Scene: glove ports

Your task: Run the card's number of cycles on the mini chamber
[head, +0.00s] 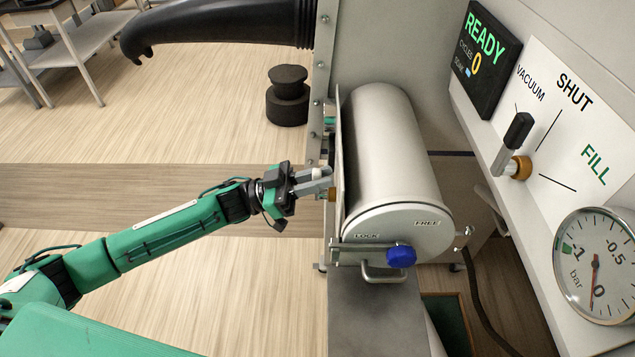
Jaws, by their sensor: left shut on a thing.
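The mini chamber (395,150) is a pale metal cylinder beside the glovebox wall. Its near round end (395,228) carries the words LOCK and FREE, a blue knob (401,257) near LOCK's right, and a bar handle below. My left gripper (328,184) is shut at the chamber's left edge, on a small part mostly hidden by the fingers. A brass-coloured bit shows there. The display (486,58) reads READY, cycles 0. The black valve lever (517,132) points upward; I cannot tell its exact mark among VACUUM, SHUT and FILL. The gauge (597,262) needle is near 0.
A black glove sleeve (225,30) sticks out left from the wall at the top. Dark round weights (288,95) stand on the floor. A grey bench surface (375,310) lies below the chamber.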

